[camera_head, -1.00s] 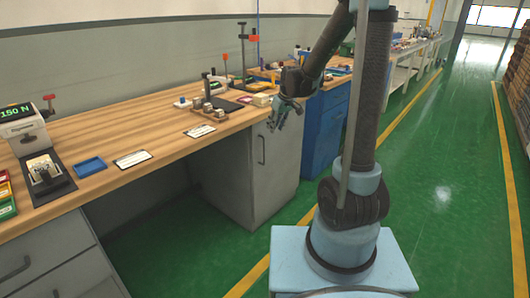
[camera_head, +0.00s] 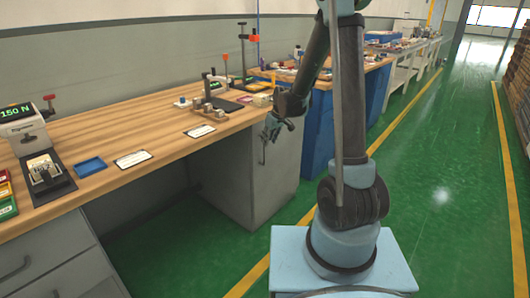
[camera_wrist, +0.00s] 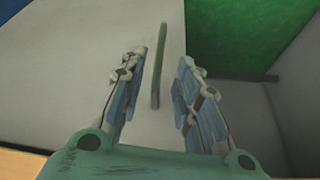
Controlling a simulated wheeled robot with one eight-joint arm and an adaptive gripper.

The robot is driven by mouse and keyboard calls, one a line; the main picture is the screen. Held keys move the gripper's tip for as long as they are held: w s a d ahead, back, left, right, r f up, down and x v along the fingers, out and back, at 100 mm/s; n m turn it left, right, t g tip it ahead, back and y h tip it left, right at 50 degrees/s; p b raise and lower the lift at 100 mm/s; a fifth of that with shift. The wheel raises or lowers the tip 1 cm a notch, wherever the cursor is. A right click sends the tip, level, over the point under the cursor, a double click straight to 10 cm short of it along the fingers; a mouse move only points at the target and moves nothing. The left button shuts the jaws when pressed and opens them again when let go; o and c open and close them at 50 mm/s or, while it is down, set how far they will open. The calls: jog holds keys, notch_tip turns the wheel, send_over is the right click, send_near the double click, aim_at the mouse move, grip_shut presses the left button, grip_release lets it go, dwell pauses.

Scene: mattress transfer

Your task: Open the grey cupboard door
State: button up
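The grey cupboard (camera_head: 238,180) stands under the far end of the wooden bench, with its door (camera_head: 280,170) closed. My gripper (camera_head: 266,144) is in front of the upper part of the door, close to the vertical bar handle. In the wrist view the handle (camera_wrist: 158,65) shows as a dark greenish bar on the grey door (camera_wrist: 90,50). It lies between the lines of my two open fingers (camera_wrist: 160,92), nearer the left finger. I cannot tell whether a finger touches it.
The wooden bench top (camera_head: 120,135) runs above the cupboard, with a blue tray (camera_head: 90,166) and small fixtures on it. A blue cabinet (camera_head: 318,135) stands just beyond the cupboard. The green floor (camera_head: 430,200) to the right is clear.

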jog(key=shift+x, duration=4.25)
jog(key=shift+a, duration=0.1)
grip_shut()
